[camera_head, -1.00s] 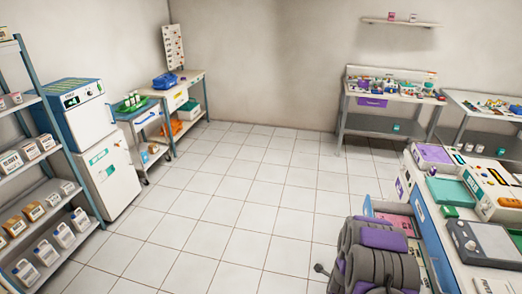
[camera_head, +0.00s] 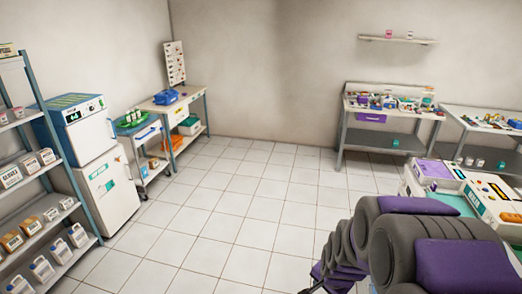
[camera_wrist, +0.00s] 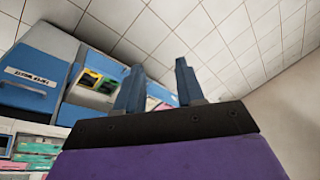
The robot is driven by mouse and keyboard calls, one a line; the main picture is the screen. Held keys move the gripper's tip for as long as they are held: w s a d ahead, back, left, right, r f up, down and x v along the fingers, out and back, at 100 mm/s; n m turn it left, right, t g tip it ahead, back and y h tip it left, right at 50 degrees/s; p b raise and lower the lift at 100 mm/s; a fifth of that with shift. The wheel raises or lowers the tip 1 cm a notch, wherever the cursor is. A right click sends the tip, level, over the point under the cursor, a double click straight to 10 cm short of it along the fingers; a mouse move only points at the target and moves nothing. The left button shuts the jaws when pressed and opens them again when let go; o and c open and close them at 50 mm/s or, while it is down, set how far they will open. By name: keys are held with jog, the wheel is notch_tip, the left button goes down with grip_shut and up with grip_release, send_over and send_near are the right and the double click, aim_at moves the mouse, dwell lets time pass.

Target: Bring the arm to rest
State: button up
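My arm (camera_head: 400,245), grey with purple pads, fills the lower right of the head view and hides much of the counter there. My gripper (camera_wrist: 158,80) shows in the wrist view as two blue-grey fingers. The fingers stand apart with nothing between them, so it is open and empty. The gripper's tips cannot be made out in the head view. Beyond the fingers, the wrist view shows a tiled surface and a blue cabinet (camera_wrist: 40,75) with a label at the left.
Shelving (camera_head: 50,215) and a white cabinet (camera_head: 108,195) stand at the left. A trolley (camera_head: 150,150) and a bench (camera_head: 187,98) are behind them. A workbench (camera_head: 395,137) stands at the back right. The counter with devices (camera_head: 435,172) is beside my arm. The tiled floor (camera_head: 235,205) is clear.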

jog(key=s+a+r+n+g, duration=0.1)
jog(key=s+r+n, duration=0.2)
jog(key=s, duration=0.6)
jog(key=s+a+r+n+g, duration=0.1)
jog(key=s+r+n+g, duration=0.1)
jog(key=s+r, duration=0.3)
jog(key=s+a+r+n+g, duration=0.1)
jog(key=s+r+n, duration=0.3)
jog(key=s, duration=1)
jog(key=shift+r+n+g, duration=0.4)
jog(key=shift+r+g, duration=0.05)
jog(key=shift+g, duration=0.15)
